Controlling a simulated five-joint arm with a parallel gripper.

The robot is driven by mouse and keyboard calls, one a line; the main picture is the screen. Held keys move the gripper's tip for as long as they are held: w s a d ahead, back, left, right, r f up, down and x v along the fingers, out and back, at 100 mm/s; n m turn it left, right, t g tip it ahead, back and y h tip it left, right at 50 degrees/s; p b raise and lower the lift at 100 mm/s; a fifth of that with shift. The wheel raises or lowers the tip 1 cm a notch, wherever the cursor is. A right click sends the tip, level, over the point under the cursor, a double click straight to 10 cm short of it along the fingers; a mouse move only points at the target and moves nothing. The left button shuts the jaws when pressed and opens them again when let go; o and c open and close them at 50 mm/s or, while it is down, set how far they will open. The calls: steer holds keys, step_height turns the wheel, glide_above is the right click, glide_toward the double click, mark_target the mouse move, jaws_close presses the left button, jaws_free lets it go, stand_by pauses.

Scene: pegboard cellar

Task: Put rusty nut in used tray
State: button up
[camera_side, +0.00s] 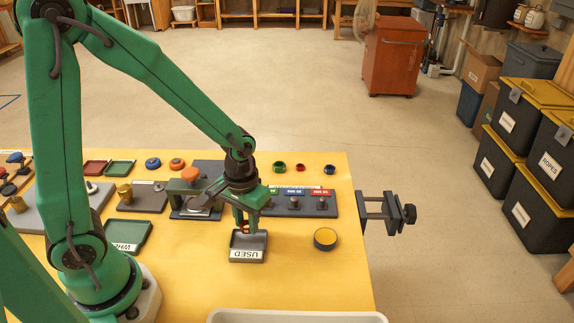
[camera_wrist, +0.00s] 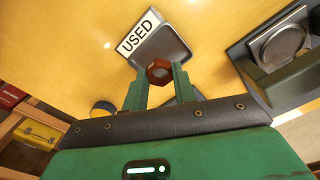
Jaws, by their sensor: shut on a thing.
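The rusty nut (camera_wrist: 159,71) is a reddish-brown hexagonal piece held between the fingertips of my gripper (camera_wrist: 160,77). In the side view the nut (camera_side: 244,229) shows as a small orange-brown spot between the fingers of my gripper (camera_side: 243,226). The used tray (camera_side: 248,246) is a small dark grey tray with a white "USED" label on its front. My gripper is over the back part of this tray. In the wrist view the tray (camera_wrist: 172,42) lies just beyond the nut. The exact height of the nut above the tray floor is hard to tell.
A green labelled tray (camera_side: 128,236) lies left on the yellow table. A round yellow-topped dark item (camera_side: 325,239) stands right of the used tray. Behind the gripper is a dark block with coloured labels (camera_side: 300,202). A clamp (camera_side: 385,212) juts from the right table edge.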

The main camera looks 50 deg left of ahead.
mark_target(249, 242)
steer(key=shift+f, duration=0.2)
steer(key=shift+f, duration=1.9)
steer(key=o, duration=0.9)
steer(key=shift+r, duration=0.1)
steer(key=shift+r, duration=2.9)
